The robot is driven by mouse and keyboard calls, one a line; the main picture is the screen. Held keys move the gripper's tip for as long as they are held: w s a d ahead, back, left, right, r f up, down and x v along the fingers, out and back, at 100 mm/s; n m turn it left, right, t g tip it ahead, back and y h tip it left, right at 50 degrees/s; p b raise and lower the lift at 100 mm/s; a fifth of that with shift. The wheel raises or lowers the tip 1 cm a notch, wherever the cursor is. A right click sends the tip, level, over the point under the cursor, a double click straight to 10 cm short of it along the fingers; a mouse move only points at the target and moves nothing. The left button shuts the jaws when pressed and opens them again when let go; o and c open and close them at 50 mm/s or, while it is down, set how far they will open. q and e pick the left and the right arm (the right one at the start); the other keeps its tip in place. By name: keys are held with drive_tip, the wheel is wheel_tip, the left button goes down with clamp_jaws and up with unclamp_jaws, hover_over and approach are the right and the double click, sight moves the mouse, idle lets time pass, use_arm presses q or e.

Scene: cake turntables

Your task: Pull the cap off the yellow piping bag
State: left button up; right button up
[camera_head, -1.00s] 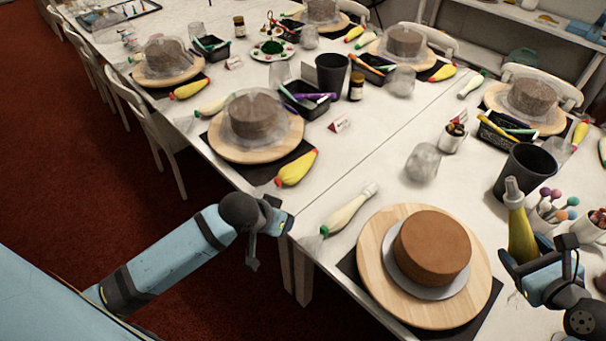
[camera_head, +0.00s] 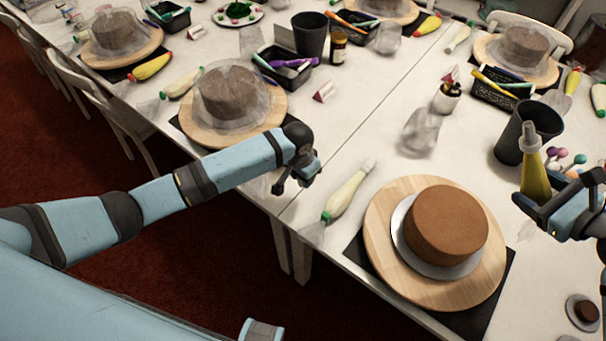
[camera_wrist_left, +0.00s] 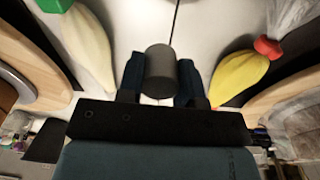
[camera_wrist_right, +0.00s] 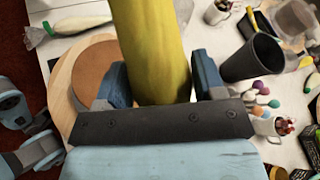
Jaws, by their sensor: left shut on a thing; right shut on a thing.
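My right gripper (camera_head: 545,204) is shut on the yellow piping bag (camera_head: 538,180) and holds it upright, pale nozzle up, right of the brown cake. The bag also fills the top middle of the right wrist view (camera_wrist_right: 155,45). My left gripper (camera_head: 300,178) is over the near table edge, left of the cake and well apart from the bag. In the left wrist view it is shut on a dark grey cylinder, which looks like the cap (camera_wrist_left: 160,75). In the head view this cap is hidden or too small to tell.
The brown cake (camera_head: 446,222) stands on a wooden turntable (camera_head: 382,240) between the grippers. A pale piping bag (camera_head: 347,195) lies left of it. A black cup (camera_head: 510,145) and several cake pops (camera_head: 562,158) stand beside the right gripper. A covered cake (camera_head: 228,95) is behind the left arm.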

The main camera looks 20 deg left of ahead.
use_arm(q)
drive_tip(key=shift+w+a+f+g+y, duration=0.1)
drive_tip(key=shift+w+f+g+y, duration=0.1)
drive_tip(key=shift+w, duration=0.2)
drive_tip(key=shift+w+a+f+g+y, duration=0.1)
drive_tip(key=shift+w+y, duration=0.1)
drive_tip(key=shift+w, duration=0.2)
use_arm(e)
drive_tip(key=shift+d+r, duration=0.15)
drive_tip(key=shift+d, duration=0.3)
use_arm(q)
drive_tip(key=shift+f, duration=0.15)
drive_tip(key=b, duration=0.6)
hover_over(303, 191)
wheel_tip(303, 191, down, 4)
drive_tip(key=shift+f, duration=0.15)
use_arm(e)
wheel_tip(303, 191, down, 6)
drive_tip(key=shift+r, duration=0.2)
use_arm(q)
drive_tip(key=shift+f, duration=0.9)
drive_tip(key=shift+f, duration=0.2)
drive_tip(key=o, duration=1)
use_arm(e)
drive_tip(key=shift+r, duration=0.1)
